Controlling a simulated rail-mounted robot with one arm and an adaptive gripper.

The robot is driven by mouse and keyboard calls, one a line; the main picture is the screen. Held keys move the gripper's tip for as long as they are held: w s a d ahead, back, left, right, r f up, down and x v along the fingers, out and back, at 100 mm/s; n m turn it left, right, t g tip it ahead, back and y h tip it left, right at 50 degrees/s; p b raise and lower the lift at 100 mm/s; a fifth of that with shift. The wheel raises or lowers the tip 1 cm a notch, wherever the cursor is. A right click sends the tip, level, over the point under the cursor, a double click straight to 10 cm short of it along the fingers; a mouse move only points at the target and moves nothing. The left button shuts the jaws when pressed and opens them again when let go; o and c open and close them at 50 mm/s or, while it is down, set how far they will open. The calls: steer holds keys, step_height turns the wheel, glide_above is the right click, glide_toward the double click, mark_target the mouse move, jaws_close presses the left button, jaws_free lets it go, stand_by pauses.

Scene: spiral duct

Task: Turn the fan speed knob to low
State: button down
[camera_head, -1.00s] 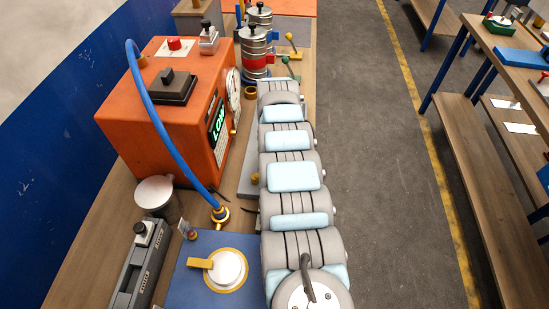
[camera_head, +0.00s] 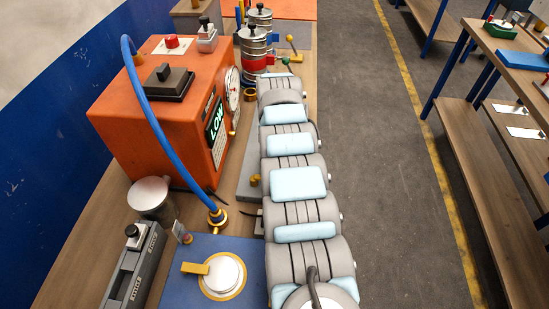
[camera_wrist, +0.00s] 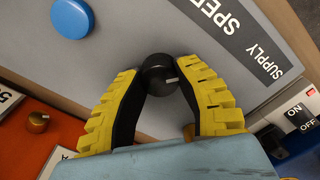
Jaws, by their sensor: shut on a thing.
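A round black knob (camera_wrist: 158,82) with a short white pointer line stands on a light grey panel (camera_wrist: 120,35) in the wrist view. The pointer line points to the right in the picture. A dark label (camera_wrist: 240,35) reading "SUPPLY SPEED" is printed beside it. My gripper (camera_wrist: 162,68) has its two yellow-ribbed fingers around the knob, one on each side, and is shut on it. In the head view my arm runs down the middle; the gripper and knob do not show there.
The wrist view shows a blue button (camera_wrist: 72,18) and an ON/OFF switch (camera_wrist: 298,118). The floor (camera_head: 375,150) at right is clear.

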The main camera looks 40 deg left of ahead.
steer(key=shift+f+n+b, duration=0.1)
steer(key=shift+n+b, duration=0.35)
steer(key=shift+n, duration=1.45)
steer(key=c, duration=0.6)
jaws_free()
steer(key=shift+c, duration=0.2)
steer(key=shift+r, duration=0.2)
step_height(320, 180, up, 12)
steer(key=shift+f, duration=0.15)
